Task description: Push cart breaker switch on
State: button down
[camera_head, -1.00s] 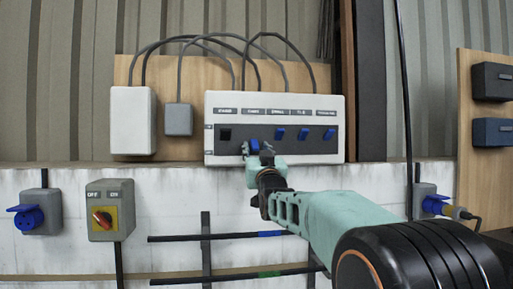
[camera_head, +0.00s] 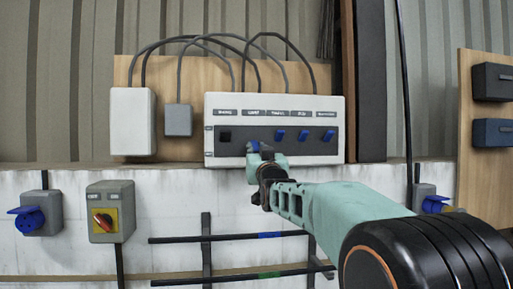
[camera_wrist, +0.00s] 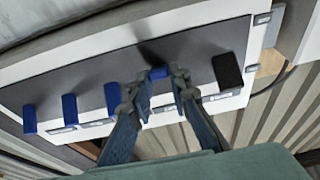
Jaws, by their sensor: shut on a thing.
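A light grey breaker panel (camera_head: 274,100) on the wall has a dark strip (camera_head: 305,147) with a row of switches, one black and the rest blue. The cart breaker switch (camera_wrist: 159,73) is the blue one beside the black switch. The head view shows it just behind my fingertips, mostly hidden. The label above it in the head view is too blurred to read surely. My gripper (camera_head: 259,153) is at this switch. In the wrist view its two fingers (camera_wrist: 155,88) are on either side of the blue lever, shut on it.
The black switch (camera_head: 225,135) and the other blue switches (camera_head: 303,135) flank my gripper closely. A grey box with a red rotary knob (camera_head: 103,220) and a blue socket (camera_head: 30,219) are lower left. Dark bars (camera_head: 215,239) run below my arm.

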aim_at(254, 141)
jog(key=r+g+p, duration=0.1)
jog(key=r+p, duration=0.1)
jog(key=shift+s+g+p, duration=0.2)
jog(key=shift+g+p, duration=0.15)
jog(key=shift+g, duration=0.05)
jog(key=shift+r+g+p, duration=0.1)
jog(key=shift+g+p, duration=0.35)
jog(key=shift+g, duration=0.15)
jog(key=shift+w+r+g+h, duration=0.1)
jog(key=shift+r+g+h, duration=0.25)
jog(key=shift+g, duration=0.45)
jog(key=shift+r+g+h, duration=0.25)
jog(key=shift+r+g, duration=0.05)
jog(key=shift+g, duration=0.5)
jog(key=shift+r+g, duration=0.1)
jog(key=shift+g, duration=0.2)
jog(key=c, duration=1.8)
grip_release()
jog(key=v, duration=1.2)
